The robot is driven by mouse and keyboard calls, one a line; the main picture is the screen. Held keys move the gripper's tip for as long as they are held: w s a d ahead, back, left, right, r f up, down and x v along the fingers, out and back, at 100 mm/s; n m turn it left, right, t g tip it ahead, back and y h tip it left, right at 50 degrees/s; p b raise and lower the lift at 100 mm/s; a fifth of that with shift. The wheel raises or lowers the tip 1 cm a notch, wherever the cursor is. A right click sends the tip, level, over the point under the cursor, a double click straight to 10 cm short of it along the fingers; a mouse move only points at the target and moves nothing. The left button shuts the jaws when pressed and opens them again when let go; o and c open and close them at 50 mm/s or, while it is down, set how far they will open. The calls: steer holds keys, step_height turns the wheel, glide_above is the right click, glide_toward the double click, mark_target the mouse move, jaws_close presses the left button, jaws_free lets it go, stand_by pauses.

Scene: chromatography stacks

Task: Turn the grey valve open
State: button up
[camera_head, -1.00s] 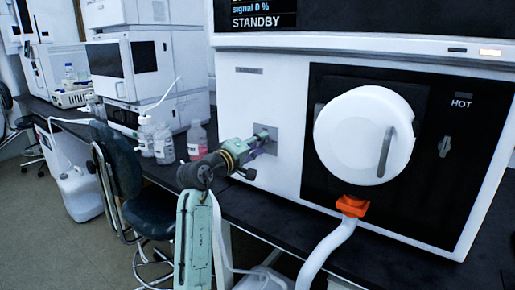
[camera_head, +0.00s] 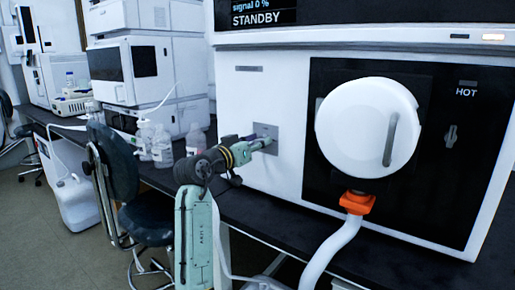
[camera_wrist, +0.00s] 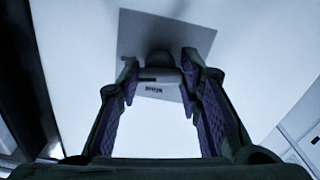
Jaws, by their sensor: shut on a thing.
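The grey valve (camera_wrist: 160,74) sits on a square grey plate (camera_wrist: 133,32) in the wrist view, between the two purple-padded fingers of my gripper (camera_wrist: 160,64). The fingers are shut on it from both sides. In the head view the plate (camera_head: 265,129) is on the white front of the large instrument, left of its black panel. My gripper (camera_head: 266,142) reaches that plate from the left and hides the valve there. Small lettering shows on the plate in the wrist view but is too dark to read surely.
A round white door (camera_head: 362,128) with a grey handle is right of the plate, on the black panel. An orange fitting (camera_head: 357,202) with a white hose hangs below it. Bottles (camera_head: 162,148) stand on the bench to the left. A dark chair (camera_head: 118,165) is in front.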

steer(key=shift+f+m+b, duration=0.1)
steer(key=shift+m+b, duration=0.35)
steer(key=shift+m, duration=0.65)
steer(key=o, duration=1.2)
steer(key=shift+c, duration=0.2)
steer(key=v, duration=1.2)
